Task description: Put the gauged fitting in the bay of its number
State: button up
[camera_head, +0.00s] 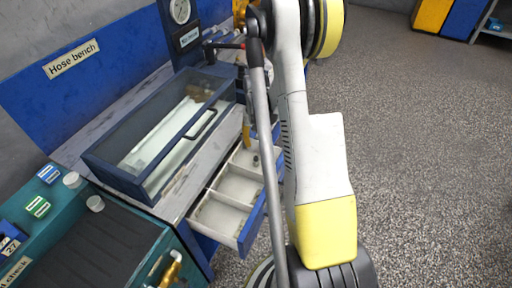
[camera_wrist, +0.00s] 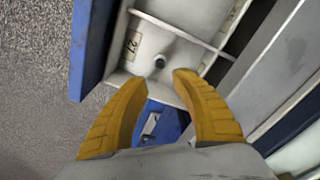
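A small dark fitting (camera_wrist: 160,61) stands in a white bay of the open drawer (camera_wrist: 182,34), near a label (camera_wrist: 132,42) that seems to read 27. In the head view a small dark thing, apparently the fitting (camera_head: 255,160), sits in the drawer's far bay. The blue-fronted drawer (camera_head: 217,231) has several white bays; the nearer ones look empty. My gripper (camera_wrist: 160,80) is open and empty, its yellow fingers apart just short of the fitting and not touching it. In the head view my gripper (camera_head: 247,132) is over the drawer's far end, partly hidden by my arm.
A glass-lidded case (camera_head: 150,135) with a black handle stands on the hose bench, left of the drawer. A pressure gauge (camera_head: 181,11) is on the blue panel behind. A teal unit (camera_head: 125,235) with blue and green blocks is at front left. Open floor (camera_head: 430,150) lies right.

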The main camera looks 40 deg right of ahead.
jog(key=s+a+r+n+t, duration=0.1)
jog(key=a+r+n, duration=0.1)
jog(key=a+r, duration=0.65)
jog(key=a+r+n+t, duration=0.1)
jog(key=a+r+t, duration=0.1)
jog(key=a+r, duration=0.65)
jog(key=s+a+r+n+t, duration=0.3)
jog(key=s+a+r, duration=0.6)
jog(key=s+a, duration=0.2)
jog(key=shift+s+a+n+t, duration=0.35)
jog(key=shift+a+n+t, duration=0.05)
jog(key=shift+a, duration=0.1)
